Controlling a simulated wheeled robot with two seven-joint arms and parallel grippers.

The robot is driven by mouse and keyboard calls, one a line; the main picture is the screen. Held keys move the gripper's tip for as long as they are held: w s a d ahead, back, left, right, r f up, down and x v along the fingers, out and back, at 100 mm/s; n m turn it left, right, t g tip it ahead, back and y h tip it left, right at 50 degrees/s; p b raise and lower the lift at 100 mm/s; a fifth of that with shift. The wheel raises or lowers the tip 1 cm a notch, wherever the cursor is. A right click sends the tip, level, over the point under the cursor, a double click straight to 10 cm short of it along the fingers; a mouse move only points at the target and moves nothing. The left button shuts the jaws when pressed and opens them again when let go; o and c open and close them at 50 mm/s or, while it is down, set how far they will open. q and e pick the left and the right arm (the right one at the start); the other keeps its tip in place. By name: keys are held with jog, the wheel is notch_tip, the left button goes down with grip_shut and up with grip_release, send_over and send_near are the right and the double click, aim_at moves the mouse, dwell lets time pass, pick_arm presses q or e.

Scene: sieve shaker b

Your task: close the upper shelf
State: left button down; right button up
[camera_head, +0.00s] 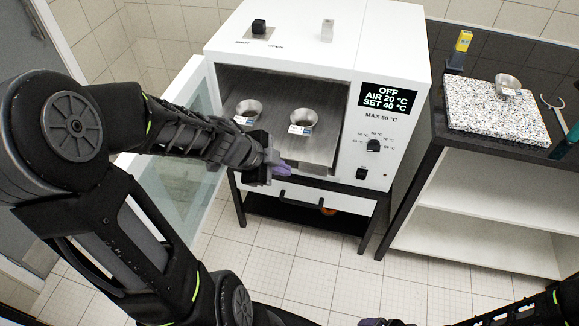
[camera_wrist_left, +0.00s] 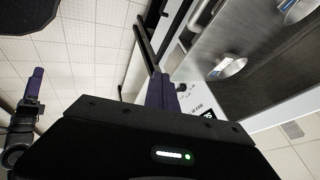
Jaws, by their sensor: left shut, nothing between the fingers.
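The white oven (camera_head: 390,60) stands open at the front. Its upper shelf, a flat metal plate (camera_head: 275,92), shows in the opening and carries two metal bowls, one at the left (camera_head: 249,108) and one at the right (camera_head: 303,120). My left gripper (camera_head: 281,167) is shut and empty at the shelf's front left edge; I cannot tell whether it touches. Its purple fingers (camera_wrist_left: 161,92) are together in the left wrist view, where the shelf (camera_wrist_left: 225,45) lies to their right. My right gripper (camera_wrist_left: 36,82) shows at the left there, too unclear to judge its jaws.
The glass oven door (camera_head: 178,185) hangs open at the left, behind my left arm. A dark handle (camera_head: 300,200) is on the white panel below the opening. At the right, a dark-topped bench holds a speckled slab (camera_head: 490,115) with a metal bowl (camera_head: 508,83).

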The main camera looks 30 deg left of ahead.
pick_arm(q)
jog(key=b, duration=0.5)
send_near(311, 169)
notch_tip(311, 169, down, 4)
jog(key=s+d, duration=0.1)
jog(key=d, duration=0.2)
jog(key=w, duration=0.1)
jog(key=w+a, duration=0.1)
jog(key=w+p, duration=0.1)
jog(key=shift+a+r, duration=0.2)
jog(key=shift+a, duration=0.15)
jog(key=shift+w+a, duration=0.1)
jog(key=shift+w, duration=0.25)
pick_arm(e)
notch_tip(311, 169, down, 4)
jog(key=shift+w+r, duration=0.1)
jog(key=shift+w, duration=0.05)
jog(key=shift+r, duration=0.1)
